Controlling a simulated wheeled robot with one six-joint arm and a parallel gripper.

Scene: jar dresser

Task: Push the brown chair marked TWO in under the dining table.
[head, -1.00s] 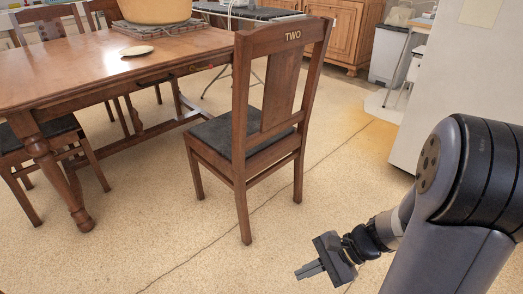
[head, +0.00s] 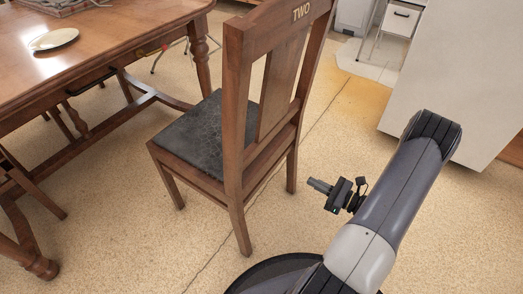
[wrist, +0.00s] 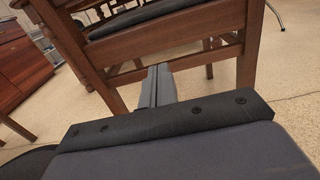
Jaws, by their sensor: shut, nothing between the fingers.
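The brown chair marked TWO (head: 272,108) stands upright in the middle of the head view, its back toward me and its dark seat (head: 211,134) facing the table. The dining table (head: 110,52) is at the upper left, with a gap of floor between its near edge and most of the chair. My gripper (head: 320,186) is shut and empty, just right of the chair's rear legs at low height. In the wrist view the shut fingers (wrist: 157,86) point at the chair's rear legs and rails (wrist: 175,66); whether they touch cannot be told.
A plate (head: 54,40) lies on the table. Part of another chair (head: 30,190) shows at the left edge. A pale cabinet side (head: 455,85) stands at the right. Open floor lies around the chair TWO.

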